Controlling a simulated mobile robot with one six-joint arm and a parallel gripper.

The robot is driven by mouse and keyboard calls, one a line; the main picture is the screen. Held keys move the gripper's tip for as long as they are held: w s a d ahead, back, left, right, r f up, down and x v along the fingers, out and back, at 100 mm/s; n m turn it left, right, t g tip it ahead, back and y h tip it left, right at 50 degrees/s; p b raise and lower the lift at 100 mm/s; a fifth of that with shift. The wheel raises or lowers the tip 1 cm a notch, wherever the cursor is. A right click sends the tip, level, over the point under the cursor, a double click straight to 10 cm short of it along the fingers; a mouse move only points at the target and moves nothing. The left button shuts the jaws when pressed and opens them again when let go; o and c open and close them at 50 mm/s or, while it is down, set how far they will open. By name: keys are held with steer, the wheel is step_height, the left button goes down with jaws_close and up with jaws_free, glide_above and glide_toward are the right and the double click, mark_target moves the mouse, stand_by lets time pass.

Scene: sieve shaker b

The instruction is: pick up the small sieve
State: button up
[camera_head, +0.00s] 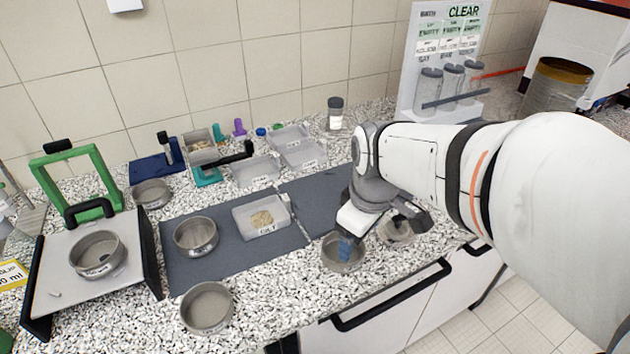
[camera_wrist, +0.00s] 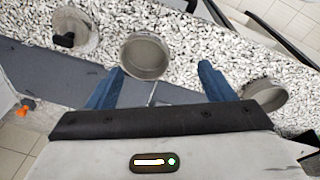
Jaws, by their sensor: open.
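A small round grey metal sieve (camera_head: 343,259) stands on the speckled counter near its front edge, just off the dark mat. In the wrist view this sieve (camera_wrist: 146,58) lies ahead of the fingertips and between their lines, with its hollow showing. My gripper (camera_head: 347,245) is over it in the head view, pointing down, and a blue finger covers part of it. In the wrist view my gripper (camera_wrist: 160,70) has its two blue fingers spread wide with nothing between them. I see no contact with the sieve.
Another round vessel (camera_head: 396,233) stands close to the right. Similar sieves stand at the front (camera_head: 207,308), on the mat (camera_head: 195,237), at the back (camera_head: 152,194) and on the shaker (camera_head: 97,254). A labelled tray (camera_head: 262,217) sits on the mat.

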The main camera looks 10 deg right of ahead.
steer(key=o, duration=0.5)
steer(key=w+f+n+g+b, duration=0.1)
steer(key=w+f+n, duration=0.6)
steer(key=n, duration=0.6)
steer(key=shift+w+g+b, duration=0.3)
steer(key=shift+w+g, duration=0.1)
steer(key=shift+w, duration=0.3)
steer(key=shift+a+f+p, duration=0.1)
steer(key=shift+f+p, duration=0.2)
steer(key=shift+f, duration=3.7)
